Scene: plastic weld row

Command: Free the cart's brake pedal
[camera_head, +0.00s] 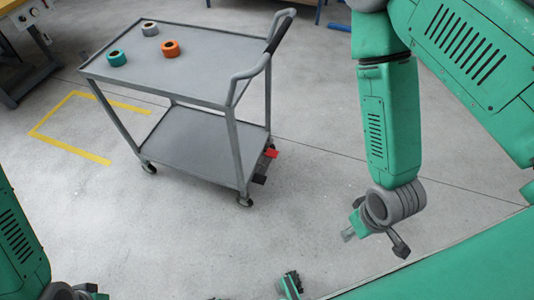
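The grey two-shelf cart (195,62) stands on the floor at the left and middle. Its push handle (270,45) is at the right end. A red pedal (271,153) and a black pedal (259,179) stick out low at that end, near the wheels; which is the brake pedal and how it is set I cannot tell. My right gripper (375,241) hangs to the right of the pedals, well apart from them, fingers spread and empty. My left gripper (84,291) is mostly cut off at the bottom left edge; its fingers are not clear.
A teal roll (117,58), a grey roll (150,29) and an orange roll (170,48) lie on the cart's top shelf. Yellow tape (70,147) marks the floor at the left. A bench (25,60) stands at the far left. The floor right of the cart is clear.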

